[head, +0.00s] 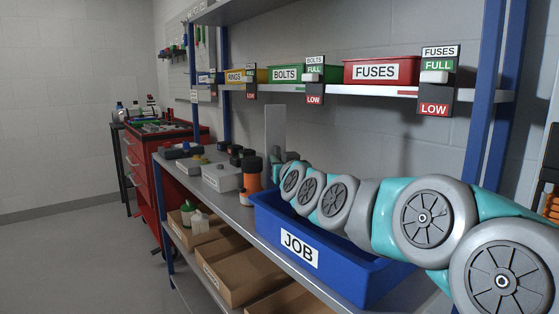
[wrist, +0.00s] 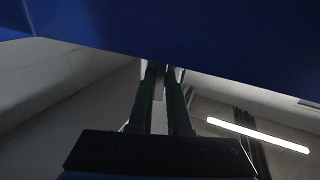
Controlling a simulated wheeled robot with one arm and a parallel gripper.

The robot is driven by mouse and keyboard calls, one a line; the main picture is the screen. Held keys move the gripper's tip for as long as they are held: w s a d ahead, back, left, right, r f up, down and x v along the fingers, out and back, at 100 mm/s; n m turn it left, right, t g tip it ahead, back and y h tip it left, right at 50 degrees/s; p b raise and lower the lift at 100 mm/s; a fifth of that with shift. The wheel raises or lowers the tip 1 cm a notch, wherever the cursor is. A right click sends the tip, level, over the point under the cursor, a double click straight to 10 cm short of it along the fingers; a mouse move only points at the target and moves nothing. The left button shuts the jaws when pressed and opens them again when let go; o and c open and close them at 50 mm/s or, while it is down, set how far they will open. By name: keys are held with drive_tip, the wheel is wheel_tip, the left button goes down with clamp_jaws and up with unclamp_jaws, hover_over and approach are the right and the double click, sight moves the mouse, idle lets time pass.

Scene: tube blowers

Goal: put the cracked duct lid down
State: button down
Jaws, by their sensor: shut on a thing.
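A flat grey plate (head: 275,128), which looks like the duct lid, stands upright at the far end of my arm in the head view. No crack can be made out on it. My gripper (head: 278,157) is at the plate's lower end, just beyond the blue JOB bin (head: 298,247), and is partly hidden by my arm. In the wrist view my gripper's two dark fingers (wrist: 164,72) are close together, with a narrow pale strip between them. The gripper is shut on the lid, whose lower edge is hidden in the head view.
My arm reaches over the bin. Left of it on the bench are an orange bottle with a black cap (head: 251,175) and a grey box (head: 222,177). The shelf above holds a red FUSES bin (head: 410,70). A blue surface (wrist: 190,30) fills the wrist view's top.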

drive_tip(key=c, duration=0.9)
unclamp_jaws()
drive_tip(key=shift+o, duration=0.2)
drive_tip(key=shift+r, duration=0.15)
